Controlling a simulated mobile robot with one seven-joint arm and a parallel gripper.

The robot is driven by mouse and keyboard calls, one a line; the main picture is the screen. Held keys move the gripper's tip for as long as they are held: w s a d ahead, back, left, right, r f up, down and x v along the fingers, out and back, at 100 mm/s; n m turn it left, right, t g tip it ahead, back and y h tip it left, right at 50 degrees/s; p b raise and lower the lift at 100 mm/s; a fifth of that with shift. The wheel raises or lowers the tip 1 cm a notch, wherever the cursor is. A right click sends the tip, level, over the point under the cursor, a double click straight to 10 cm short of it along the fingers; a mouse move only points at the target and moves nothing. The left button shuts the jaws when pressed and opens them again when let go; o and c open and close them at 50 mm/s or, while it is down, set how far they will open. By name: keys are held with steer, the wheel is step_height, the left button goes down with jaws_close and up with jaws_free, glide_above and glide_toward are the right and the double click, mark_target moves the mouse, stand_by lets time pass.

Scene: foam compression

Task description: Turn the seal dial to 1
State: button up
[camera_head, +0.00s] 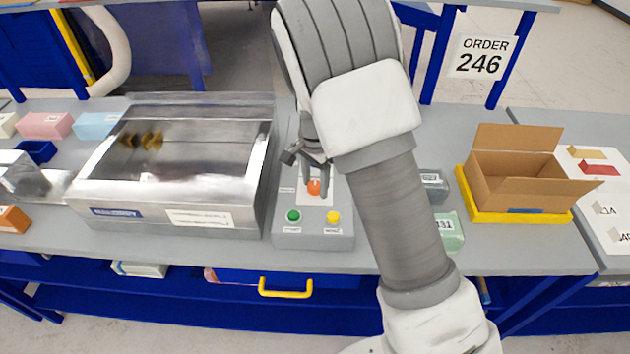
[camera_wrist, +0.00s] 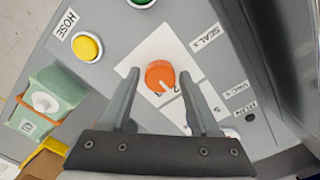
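The orange seal dial (camera_wrist: 160,73) sits on a white plate of the grey control box. A small white mark on it points down and slightly right in the wrist view, near a printed 2; other numbers are hidden or unclear. The dial also shows in the head view (camera_head: 314,187). My gripper (camera_wrist: 160,79) is open, its two fingers on either side of the dial with gaps visible. In the head view my gripper (camera_head: 316,170) is just above and at the dial; whether a finger touches it I cannot tell.
A green button (camera_head: 293,216) and a yellow button (camera_head: 333,217) are on the control box (camera_head: 312,240) near the dial. A metal chamber machine (camera_head: 165,165) stands left. An open cardboard box (camera_head: 515,185) stands right, with a pale green pack (camera_head: 449,232) nearer.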

jaws_close()
steer(key=n+b, duration=0.1)
steer(key=n, duration=0.3)
steer(key=shift+w+n+b, duration=0.1)
steer(key=shift+n+b, duration=0.2)
steer(key=shift+b, duration=0.1)
steer(key=shift+n+b, duration=0.6)
steer(key=shift+n, duration=1.6)
steer(key=shift+o, duration=1.6)
jaws_free()
